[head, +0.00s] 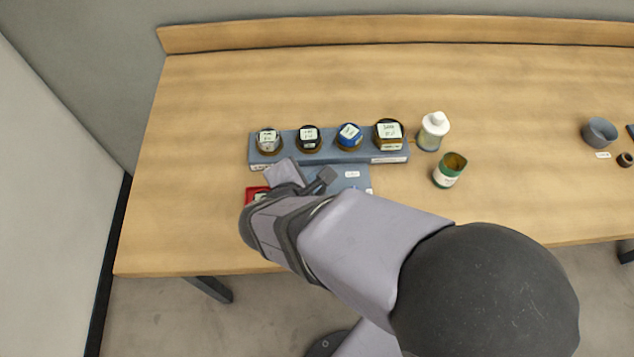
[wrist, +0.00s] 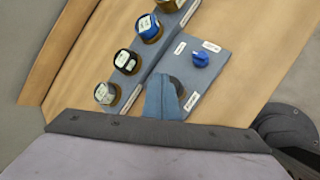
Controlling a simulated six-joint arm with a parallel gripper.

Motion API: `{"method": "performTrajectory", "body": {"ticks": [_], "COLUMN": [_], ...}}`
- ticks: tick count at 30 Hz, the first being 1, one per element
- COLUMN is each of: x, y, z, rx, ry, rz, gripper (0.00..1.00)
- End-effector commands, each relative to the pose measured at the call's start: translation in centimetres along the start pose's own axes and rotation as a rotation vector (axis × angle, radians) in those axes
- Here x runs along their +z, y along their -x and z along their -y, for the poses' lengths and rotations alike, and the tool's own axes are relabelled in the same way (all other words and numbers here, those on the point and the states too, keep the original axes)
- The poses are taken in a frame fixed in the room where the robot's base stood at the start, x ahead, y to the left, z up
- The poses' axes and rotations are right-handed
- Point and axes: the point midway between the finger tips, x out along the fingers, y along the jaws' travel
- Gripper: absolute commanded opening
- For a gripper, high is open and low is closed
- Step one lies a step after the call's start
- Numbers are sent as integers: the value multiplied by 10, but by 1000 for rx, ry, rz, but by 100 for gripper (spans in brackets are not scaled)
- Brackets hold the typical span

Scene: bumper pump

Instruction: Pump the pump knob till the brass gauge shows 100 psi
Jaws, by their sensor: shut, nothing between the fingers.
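The brass gauge (head: 389,136) is at the right end of the row of gauges in the head view. In the wrist view it (wrist: 168,4) is cut off at the top edge. Its reading is too small to make out. My gripper (wrist: 162,80) is shut and empty, its blue fingers over the pump panel. A dark round knob (wrist: 178,88), probably the pump knob, is right by the fingertips and partly hidden by them. I cannot tell whether they touch. In the head view my wrist covers the fingertips and the knob.
Silver (head: 268,140), black (head: 308,139) and blue (head: 349,136) gauges share the rack (head: 328,155). A blue knob (wrist: 200,59) is on the panel (wrist: 214,74). A white-capped bottle (head: 433,130) and green tin (head: 449,170) stand right of it. A red object (head: 254,193) is partly hidden.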

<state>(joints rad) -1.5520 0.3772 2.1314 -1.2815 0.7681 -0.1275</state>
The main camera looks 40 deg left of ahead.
Motion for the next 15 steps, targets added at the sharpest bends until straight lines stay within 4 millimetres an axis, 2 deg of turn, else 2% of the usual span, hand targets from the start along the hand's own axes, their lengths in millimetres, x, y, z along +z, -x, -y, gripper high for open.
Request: {"method": "performTrajectory", "body": {"ticks": [15], "x": [22], "y": [31], "z": [-23], "rx": [1], "ry": [-1], "rz": [0], "gripper": [0]}}
